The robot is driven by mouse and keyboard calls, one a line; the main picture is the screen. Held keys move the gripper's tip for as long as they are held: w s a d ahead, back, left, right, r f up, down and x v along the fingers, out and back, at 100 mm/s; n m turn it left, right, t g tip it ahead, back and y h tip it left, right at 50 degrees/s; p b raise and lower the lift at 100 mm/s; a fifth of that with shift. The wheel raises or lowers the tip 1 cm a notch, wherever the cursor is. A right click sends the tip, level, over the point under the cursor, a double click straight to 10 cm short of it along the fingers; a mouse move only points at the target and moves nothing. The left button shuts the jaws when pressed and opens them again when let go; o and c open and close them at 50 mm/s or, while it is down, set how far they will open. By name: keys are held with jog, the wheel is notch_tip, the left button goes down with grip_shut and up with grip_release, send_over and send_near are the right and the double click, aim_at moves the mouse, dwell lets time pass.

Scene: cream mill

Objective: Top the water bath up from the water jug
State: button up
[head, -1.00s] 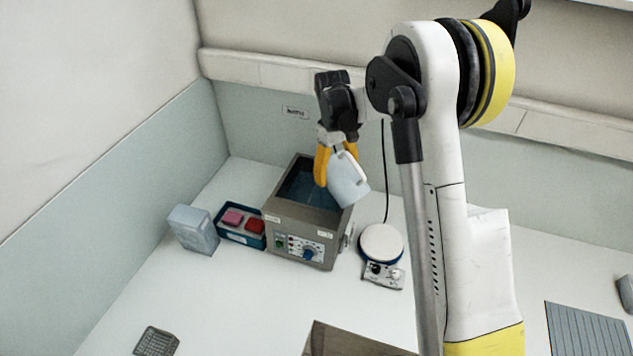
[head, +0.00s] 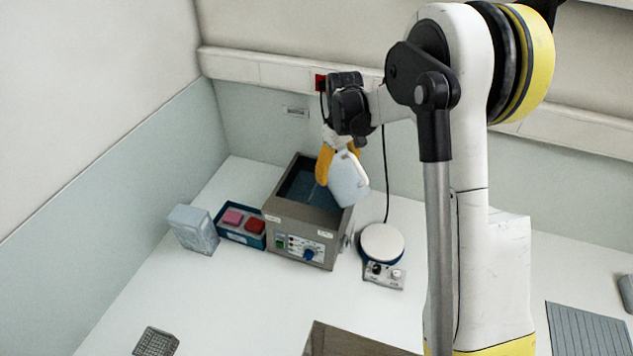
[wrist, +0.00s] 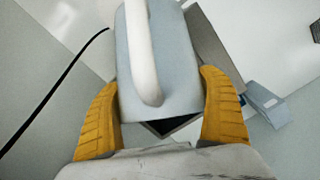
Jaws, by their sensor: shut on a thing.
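The water bath (head: 303,222) is a grey-brown box with an open top, dark bluish inside, and a front panel with a blue knob. The water jug (head: 349,180) is pale blue-white with a handle. It is tilted above the right side of the bath's opening. My gripper (head: 338,163) has yellow fingers and is shut on the jug. In the wrist view the jug (wrist: 175,70) sits between both fingers with its handle toward the camera. A thin pale streak shows near the jug's lower left, over the bath. The bath's water level is hard to tell.
A hotplate-like device (head: 382,243) with a round white top stands right of the bath. Left are a blue tray (head: 241,238) with pink and red blocks and a grey-blue box (head: 193,229). A black cord (head: 386,180) hangs behind. The front counter is mostly clear.

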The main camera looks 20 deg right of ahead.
aim_at(347, 163)
jog(key=shift+s+d+r+t+y+b, duration=0.2)
jog(key=shift+s+r+t+y+b, duration=0.15)
jog(key=shift+t, duration=0.25)
jog(key=shift+s+d+r+t+y+b, duration=0.2)
jog(key=shift+s+t+y, duration=0.15)
jog(key=shift+t, duration=0.25)
jog(key=t+b, duration=0.1)
jog(key=r+t+y+b, duration=0.1)
jog(key=t, duration=0.1)
jog(key=shift+s+d, duration=0.15)
jog(key=shift+s, duration=0.25)
jog(key=t+b, duration=0.1)
jog(key=r+t+y+b, duration=0.1)
jog(key=shift+s+d+r+y+b, duration=0.15)
jog(key=shift+s+y+b, duration=0.1)
jog(key=shift+y+b, duration=0.05)
jog(key=shift+r+t, duration=0.25)
jog(key=shift+t, duration=0.35)
jog(key=shift+r+y, duration=0.3)
